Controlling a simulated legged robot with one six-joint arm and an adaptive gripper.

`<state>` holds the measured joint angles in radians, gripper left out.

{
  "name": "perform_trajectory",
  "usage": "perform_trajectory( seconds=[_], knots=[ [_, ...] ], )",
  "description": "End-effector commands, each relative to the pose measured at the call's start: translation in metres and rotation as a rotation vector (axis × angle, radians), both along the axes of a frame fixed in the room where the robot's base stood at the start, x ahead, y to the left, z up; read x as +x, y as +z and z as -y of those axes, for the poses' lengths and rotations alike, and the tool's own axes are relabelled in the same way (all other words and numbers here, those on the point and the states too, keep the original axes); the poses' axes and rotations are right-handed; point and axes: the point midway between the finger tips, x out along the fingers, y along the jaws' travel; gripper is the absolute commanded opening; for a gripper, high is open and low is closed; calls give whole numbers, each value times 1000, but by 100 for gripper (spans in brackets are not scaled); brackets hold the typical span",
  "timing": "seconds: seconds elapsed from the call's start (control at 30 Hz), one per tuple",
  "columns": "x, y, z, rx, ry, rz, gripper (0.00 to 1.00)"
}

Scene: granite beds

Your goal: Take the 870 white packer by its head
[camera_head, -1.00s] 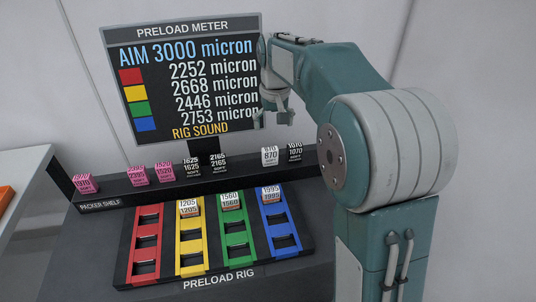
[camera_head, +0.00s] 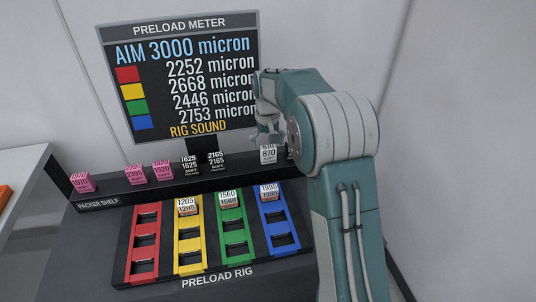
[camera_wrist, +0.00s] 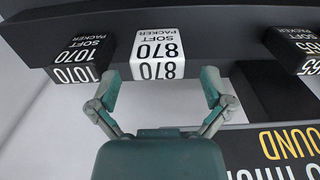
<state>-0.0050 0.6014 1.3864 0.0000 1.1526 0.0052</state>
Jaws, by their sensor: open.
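The white 870 packer (camera_head: 268,154) stands on the packer shelf (camera_head: 108,201), toward its right end. In the wrist view the white 870 packer (camera_wrist: 158,54) shows upside down, marked "soft packer", ahead of and between the fingertips. My gripper (camera_wrist: 160,82) is open and empty there, its fingers spread on either side of the packer's near edge. I cannot tell whether they touch it. In the head view my gripper (camera_head: 268,137) is just above the 870 packer, and my arm covers the right end of the shelf.
A black 1010 or 1070 packer (camera_wrist: 78,60) stands close beside the 870 packer. A black 2165 packer (camera_head: 216,160) and 1625 packer (camera_head: 190,165) stand further left, then several pink packers (camera_head: 136,174). The preload rig (camera_head: 215,279) lies in front; the preload meter (camera_head: 180,30) stands behind.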

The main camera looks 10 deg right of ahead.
Motion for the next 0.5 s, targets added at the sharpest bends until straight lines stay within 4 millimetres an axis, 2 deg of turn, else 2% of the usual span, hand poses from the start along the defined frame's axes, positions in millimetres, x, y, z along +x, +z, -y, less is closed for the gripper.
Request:
perform_trajectory(
  seconds=[0.1, 0.2, 0.47, 0.5],
  knots=[
    [0, -21, 2, 0, 0, -4, 100],
    [0, -31, 2, 0, 0, -2, 100],
    [0, -35, 1, 0, 0, 0, 100],
    [0, -35, 1, 0, 0, 0, 96]
  ],
)
